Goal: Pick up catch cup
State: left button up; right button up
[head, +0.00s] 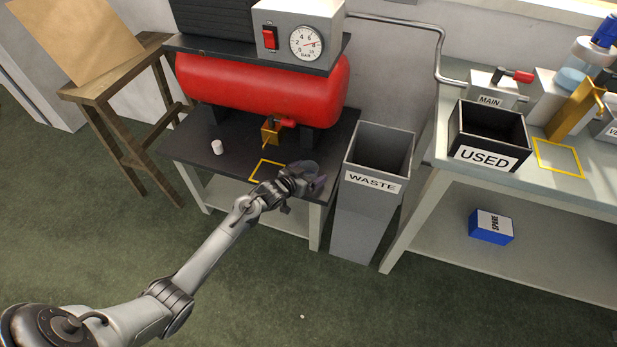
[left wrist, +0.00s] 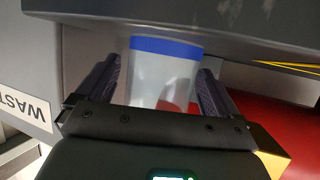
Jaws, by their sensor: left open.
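The catch cup (left wrist: 163,78), translucent with a blue band at one end, is between the two fingers of my left gripper (left wrist: 160,72) in the left wrist view. The fingers stand apart on either side of it, and I cannot tell whether either touches it. In the head view my left gripper (head: 314,182) is at the front right corner of the dark tabletop under the red tank, close to the waste bin. I cannot make out the cup in the head view. My right gripper is not in view.
The grey waste bin (head: 367,215) stands just right of my left gripper. A yellow outlined square (head: 258,178) and a small white cylinder (head: 218,147) are on the dark tabletop (head: 190,150). The red tank (head: 260,90) is behind. A black USED box (head: 485,158) is on the right bench.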

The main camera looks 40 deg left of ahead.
pick_arm(q)
jog(key=c, duration=1)
jog(key=shift+r, duration=0.1)
